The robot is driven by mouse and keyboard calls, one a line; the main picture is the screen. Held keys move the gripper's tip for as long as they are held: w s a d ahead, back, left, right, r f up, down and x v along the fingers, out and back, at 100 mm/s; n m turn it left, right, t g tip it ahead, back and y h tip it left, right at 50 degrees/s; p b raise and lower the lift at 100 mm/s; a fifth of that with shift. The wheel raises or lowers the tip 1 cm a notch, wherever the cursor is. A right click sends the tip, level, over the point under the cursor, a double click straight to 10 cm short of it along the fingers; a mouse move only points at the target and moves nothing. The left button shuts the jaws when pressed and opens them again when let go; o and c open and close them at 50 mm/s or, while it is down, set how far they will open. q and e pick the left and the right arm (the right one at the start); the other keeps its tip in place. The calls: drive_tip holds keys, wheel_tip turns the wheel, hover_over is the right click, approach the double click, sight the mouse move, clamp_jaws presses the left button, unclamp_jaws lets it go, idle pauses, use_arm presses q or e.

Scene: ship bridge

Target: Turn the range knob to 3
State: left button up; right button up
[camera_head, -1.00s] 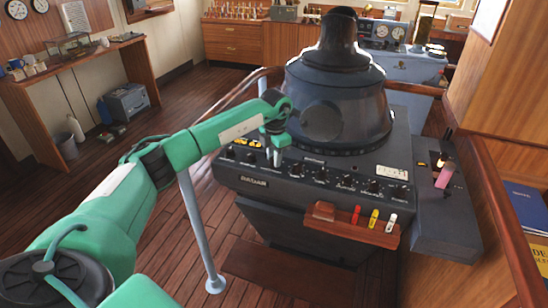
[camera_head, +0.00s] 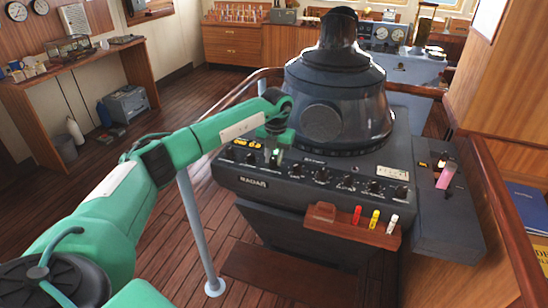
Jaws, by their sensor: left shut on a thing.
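The black radar console (camera_head: 262,198) stands in the middle, with a row of black knobs along its sloped panel. My left gripper (camera_head: 274,160) reaches down from above at the left part of this row. Its fingers are shut on a small knob there. The fingers hide most of this knob, and I cannot read its label or its setting. A small display (camera_head: 247,142) with yellow characters sits just left of the gripper. Free knobs show on both sides, such as one at left (camera_head: 229,153) and one at right (camera_head: 322,174). My right gripper is out of view.
The dark viewing hood (camera_head: 335,90) rises behind the panel, close to my gripper. A wooden pen holder (camera_head: 345,226) with red, yellow and white pens juts from the console front. A wooden rail (camera_head: 235,97) and grey post (camera_head: 196,235) are at the left.

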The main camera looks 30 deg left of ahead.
sight(276, 160)
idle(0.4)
use_arm(q)
drive_tip(key=o, duration=1)
drive_tip(key=shift+r, duration=0.1)
drive_tip(key=r+b, duration=0.1)
drive_tip(key=r, duration=0.3)
drive_tip(key=r+b, duration=0.1)
drive_tip(key=r, duration=0.4)
drive_tip(key=r+b, duration=0.1)
drive_tip(key=r, duration=0.3)
drive_tip(key=shift+w+d+r, duration=0.1)
drive_tip(key=shift+d+r, duration=0.15)
drive_tip(key=shift+r, duration=0.1)
